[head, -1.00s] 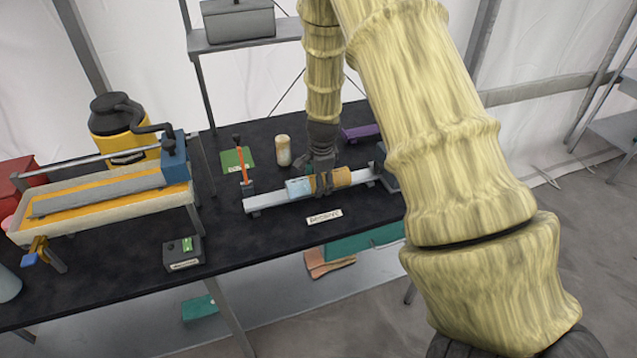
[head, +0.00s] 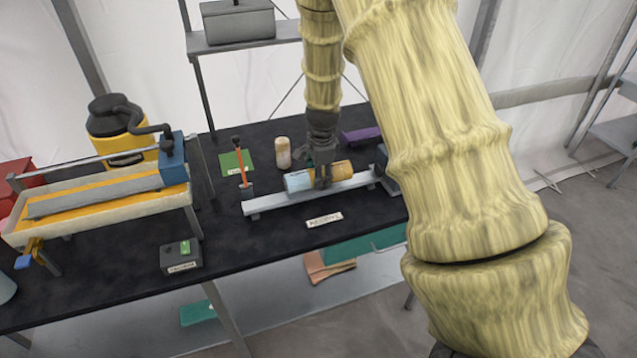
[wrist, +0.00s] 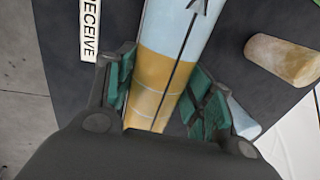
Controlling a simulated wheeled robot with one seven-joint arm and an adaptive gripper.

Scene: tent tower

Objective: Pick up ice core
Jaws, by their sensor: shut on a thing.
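The ice core (head: 337,171) is a cylinder, pale blue at its left end and tan-orange at its right. It is at the light grey rail (head: 265,203) on the black table; whether it touches the rail I cannot tell. My gripper (head: 323,178) is shut around the core near its middle. In the wrist view the core (wrist: 178,35) runs between the green-padded fingers of my gripper (wrist: 165,98), with a dark arrow line along it. The fingers hide part of the core in the head view.
A "RECEIVE" label (head: 324,219) lies in front of the rail. A small tan cylinder (head: 283,153) stands behind it, with a purple block (head: 361,135) to the right. A trough machine (head: 95,205) fills the table's left.

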